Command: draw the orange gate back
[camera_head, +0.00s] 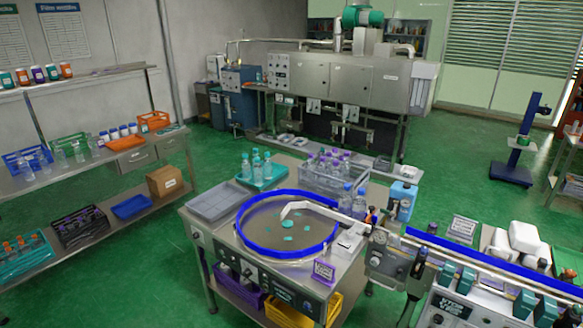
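I cannot clearly make out an orange gate. A small dark and orange-red piece (371,215) stands at the right edge of the steel table, near the start of the conveyor; it is too small to tell what it is. A round turntable with a blue rim (240,239) stands on the steel table (195,223), with a few teal discs on it and a white curved arm (297,206) over it. A conveyor with blue rails (470,254) runs off to the right. Neither of my grippers is in view.
A crate of purple-capped bottles (335,181), a teal tray (262,180) of bottles and a grey tray (215,200) stand on the table. A blue jug (401,201) stands at its right. Shelves (95,170) line the left wall. Green floor (130,265) is clear between.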

